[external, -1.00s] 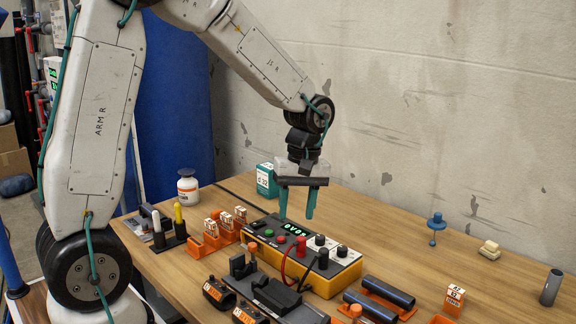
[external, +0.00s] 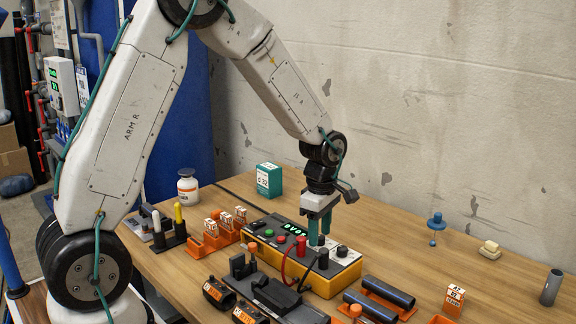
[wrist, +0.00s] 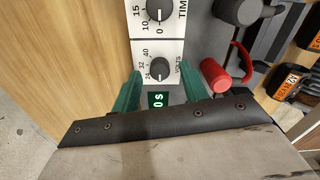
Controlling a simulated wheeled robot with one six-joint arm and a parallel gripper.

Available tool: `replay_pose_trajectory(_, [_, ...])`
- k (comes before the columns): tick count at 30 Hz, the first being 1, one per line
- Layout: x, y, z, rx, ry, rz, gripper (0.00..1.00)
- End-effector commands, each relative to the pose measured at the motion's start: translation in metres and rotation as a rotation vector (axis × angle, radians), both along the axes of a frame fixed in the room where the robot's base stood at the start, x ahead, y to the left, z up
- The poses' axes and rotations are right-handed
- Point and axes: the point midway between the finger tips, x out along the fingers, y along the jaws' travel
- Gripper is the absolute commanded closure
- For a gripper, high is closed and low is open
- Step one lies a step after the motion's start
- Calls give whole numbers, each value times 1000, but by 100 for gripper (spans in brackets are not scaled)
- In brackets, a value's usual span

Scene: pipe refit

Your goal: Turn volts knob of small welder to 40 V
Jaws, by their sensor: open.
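The small welder (external: 290,262) is a yellow and dark-grey box on the bench with a green display. Its black volts knob (wrist: 159,69) sits on a white plate marked 24, 32, 40 and VOLTS in the wrist view. Its pointer is too small to read surely. My gripper (external: 319,243) points down over the welder with its green fingers apart. In the wrist view my gripper (wrist: 160,70) has one fingertip on each side of the volts knob, with gaps visible. I cannot tell how far down the fingers reach. In the external view the fingers mostly hide the knob.
The time knob (wrist: 158,10) is just beyond the volts knob. A red plug (wrist: 215,75) is close to the right finger, and a black plug (external: 323,258) stands nearby. Orange holders (external: 225,235) stand to the left.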

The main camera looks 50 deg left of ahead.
Motion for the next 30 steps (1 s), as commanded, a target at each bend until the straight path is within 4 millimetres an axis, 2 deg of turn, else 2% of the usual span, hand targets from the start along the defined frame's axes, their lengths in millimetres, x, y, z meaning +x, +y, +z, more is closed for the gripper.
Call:
replay_pose_trajectory(10, [0,0,-6,0,-1,-1,56])
replay_pose_trajectory(11, [0,0,-6,0,-1,-1,62])
replay_pose_trajectory(15, [0,0,-6,0,-1,-1,100])
replay_pose_trajectory(23, [0,0,-6,0,-1,-12,100])
replay_pose_trajectory(30, [0,0,-6,0,-1,-101,100])
